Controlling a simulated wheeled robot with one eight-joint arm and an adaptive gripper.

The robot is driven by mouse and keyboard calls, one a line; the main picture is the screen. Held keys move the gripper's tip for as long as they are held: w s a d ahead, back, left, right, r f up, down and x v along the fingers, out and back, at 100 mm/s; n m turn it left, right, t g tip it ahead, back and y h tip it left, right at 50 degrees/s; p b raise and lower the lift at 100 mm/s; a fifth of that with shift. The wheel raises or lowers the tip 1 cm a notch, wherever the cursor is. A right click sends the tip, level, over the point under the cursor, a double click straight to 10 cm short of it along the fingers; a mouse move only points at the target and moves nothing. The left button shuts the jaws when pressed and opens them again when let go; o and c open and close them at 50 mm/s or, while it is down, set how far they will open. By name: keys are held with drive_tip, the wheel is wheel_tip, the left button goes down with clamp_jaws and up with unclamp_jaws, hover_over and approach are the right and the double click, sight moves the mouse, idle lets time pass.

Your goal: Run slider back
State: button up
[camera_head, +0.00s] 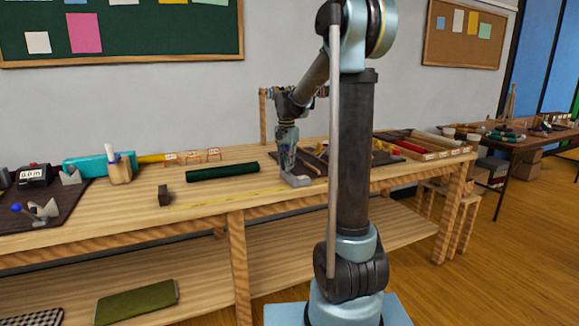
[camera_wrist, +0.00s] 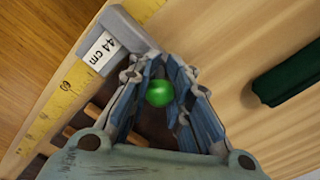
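The slider (camera_wrist: 104,49) is a grey L-shaped piece with a white "44 cm" label, seated on a yellow measuring strip (camera_wrist: 66,92). In the head view the slider (camera_head: 297,181) sits towards the right of the strip (camera_head: 235,196), near the bench's front edge. My gripper (camera_wrist: 163,62) points down at the slider's inner arm, its fingertips close beside that arm; contact cannot be told. The fingers are close together with a narrow gap. A shiny green ball (camera_wrist: 159,93) shows between them; whether they grip it is unclear. In the head view my gripper (camera_head: 287,172) partly hides this spot.
A dark block (camera_head: 164,195) stands at the strip's left end. A dark green roll (camera_head: 222,172) lies behind the strip; it also shows in the wrist view (camera_wrist: 290,75). A wooden cup (camera_head: 120,170) stands further left. The strip between block and slider looks clear.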

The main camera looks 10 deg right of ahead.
drive_tip(key=o, duration=0.5)
drive_tip(key=shift+w+a, duration=0.1)
drive_tip(key=shift+w, duration=0.25)
drive_tip(key=shift+o, duration=0.2)
drive_tip(key=shift+s, duration=0.1)
drive_tip(key=shift+r, duration=0.15)
wheel_tip(320, 180, up, 12)
drive_tip(key=shift+f, duration=0.15)
